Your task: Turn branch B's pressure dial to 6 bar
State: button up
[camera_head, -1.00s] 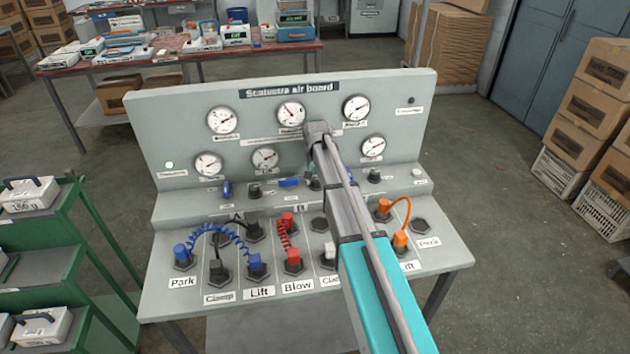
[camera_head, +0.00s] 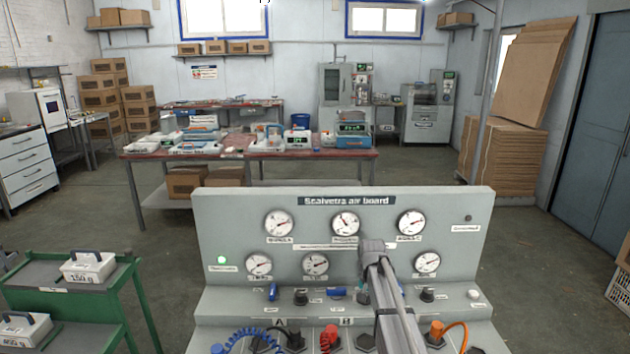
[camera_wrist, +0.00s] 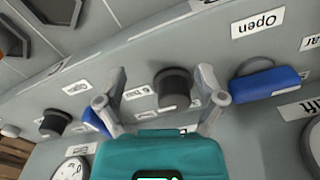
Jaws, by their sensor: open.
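The grey air board (camera_head: 470,240) stands in front of me. My gripper (camera_wrist: 160,102) is open in the wrist view, with one finger on either side of a dark round dial (camera_wrist: 173,88), the middle one of the row. In the head view my arm hides this dial and most of the gripper. The top middle gauge (camera_head: 346,224) has its needle up and to the left. The top left gauge (camera_head: 278,223) and top right gauge (camera_head: 411,222) have needles pointing right and up.
A blue lever (camera_wrist: 265,85) sits close beside one finger; another blue lever (camera_wrist: 97,122) is partly behind the other finger. Other dark dials stand left (camera_head: 301,297) and right (camera_head: 427,294). A green trolley (camera_head: 95,305) stands left.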

jog(key=s+r+n+p, duration=0.2)
jog(key=s+n, duration=0.2)
jog(key=s, duration=2.1)
jog(key=shift+a+r, duration=0.15)
jog(key=shift+r, duration=0.25)
